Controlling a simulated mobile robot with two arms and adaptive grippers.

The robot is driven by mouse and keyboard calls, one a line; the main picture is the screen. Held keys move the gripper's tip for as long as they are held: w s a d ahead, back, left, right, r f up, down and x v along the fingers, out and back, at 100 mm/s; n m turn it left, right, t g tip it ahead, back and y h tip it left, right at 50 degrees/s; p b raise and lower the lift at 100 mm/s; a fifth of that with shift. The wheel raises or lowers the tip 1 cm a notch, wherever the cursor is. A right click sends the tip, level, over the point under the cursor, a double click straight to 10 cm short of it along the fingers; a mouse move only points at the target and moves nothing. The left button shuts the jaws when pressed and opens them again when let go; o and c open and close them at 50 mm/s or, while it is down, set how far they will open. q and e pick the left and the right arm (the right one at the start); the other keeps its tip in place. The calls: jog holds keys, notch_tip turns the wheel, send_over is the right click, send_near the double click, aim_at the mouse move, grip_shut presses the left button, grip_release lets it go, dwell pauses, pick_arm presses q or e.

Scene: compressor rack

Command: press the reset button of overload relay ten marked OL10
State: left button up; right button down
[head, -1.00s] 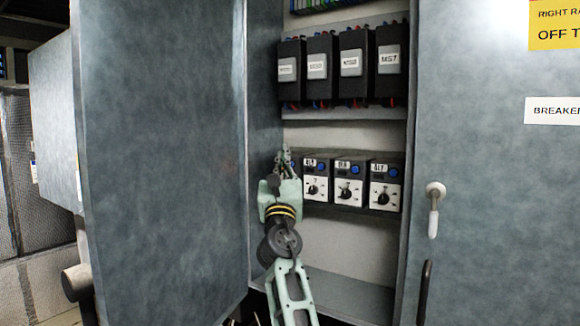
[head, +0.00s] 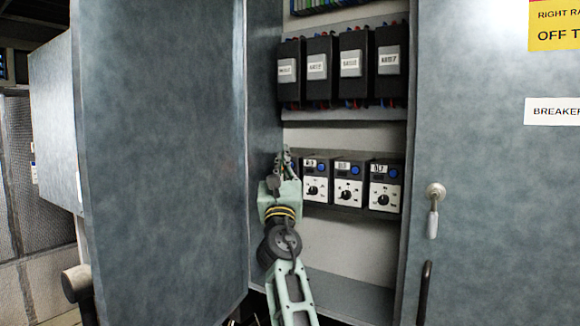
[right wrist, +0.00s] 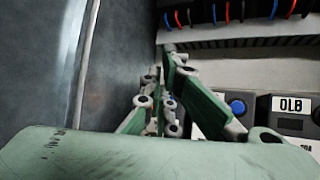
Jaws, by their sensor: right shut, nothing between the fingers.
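My right gripper (head: 287,152) is shut and empty, at the left end of a row of dark overload relays in the open cabinet. It also shows in the right wrist view (right wrist: 160,68). The gripper hides most of the row's left end, so I cannot read a label OL10 there or see whether the fingers touch anything. Relays in view have white dial plates and blue buttons: one beside the gripper (head: 318,180), a middle one (head: 349,182) and one marked OL7 (head: 385,185). A blue button (right wrist: 237,106) shows right of the fingers in the wrist view. My left gripper is not in view.
The open cabinet door (head: 165,160) stands close to the left of my arm. Several black labelled units (head: 320,68) hang on the shelf above. The right panel with a white handle (head: 433,210) bounds the opening. The space below the relays is clear.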

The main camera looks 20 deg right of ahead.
jog(key=shift+d, duration=0.15)
jog(key=shift+w+d, duration=0.25)
jog(key=shift+w, duration=0.05)
jog(key=shift+w+d+b, duration=0.2)
jog(key=shift+d+b, duration=0.1)
jog(key=shift+b, duration=0.1)
dwell(0.7)
dwell(0.4)
jog(key=shift+s+a+p, duration=0.5)
jog(key=shift+a+p, duration=0.1)
jog(key=shift+p, duration=0.15)
